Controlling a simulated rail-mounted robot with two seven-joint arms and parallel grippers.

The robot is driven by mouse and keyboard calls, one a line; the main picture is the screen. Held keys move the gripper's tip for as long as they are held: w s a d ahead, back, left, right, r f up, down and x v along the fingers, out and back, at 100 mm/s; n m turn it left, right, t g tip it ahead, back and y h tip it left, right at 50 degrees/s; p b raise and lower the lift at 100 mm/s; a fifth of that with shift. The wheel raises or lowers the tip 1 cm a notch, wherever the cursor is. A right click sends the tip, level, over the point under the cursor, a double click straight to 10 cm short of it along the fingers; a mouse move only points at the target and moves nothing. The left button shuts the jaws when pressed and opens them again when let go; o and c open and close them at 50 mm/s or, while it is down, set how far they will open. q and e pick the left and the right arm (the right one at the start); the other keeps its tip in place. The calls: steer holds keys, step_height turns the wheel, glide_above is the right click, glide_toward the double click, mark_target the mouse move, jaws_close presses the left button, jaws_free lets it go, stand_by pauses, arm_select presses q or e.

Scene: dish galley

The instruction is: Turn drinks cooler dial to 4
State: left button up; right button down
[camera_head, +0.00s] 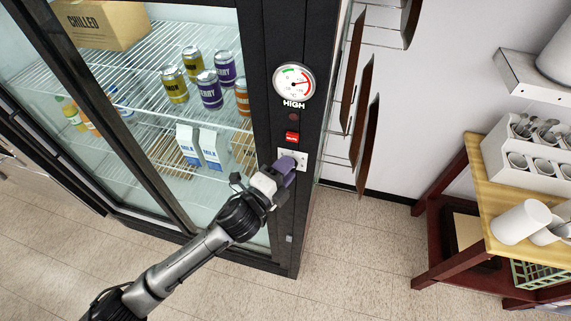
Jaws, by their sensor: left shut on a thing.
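The drinks cooler (262,60) stands at the upper left, with a glass door and a black frame. A light dial plate (301,156) sits low on its right post. My left gripper (286,166) is at this plate, shut on the dial. The fingers hide most of the dial, and I cannot read its setting. Above it are a red switch (292,137) and a round gauge (293,82) with a green arc, a red arc and the word HIGH below. My right gripper is not in view.
Behind the glass are cans (209,90), milk cartons (212,146) and a CHILLED box (100,22). Brown boards (364,100) hang on a wire rack right of the cooler. A wooden-topped cart (490,190) with mugs and a cutlery holder stands at the right. Floor between is clear.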

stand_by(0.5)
arm_select(q)
steer(key=o, duration=0.9)
steer(key=shift+b+v, duration=2.15)
steer(key=shift+v, duration=4.75)
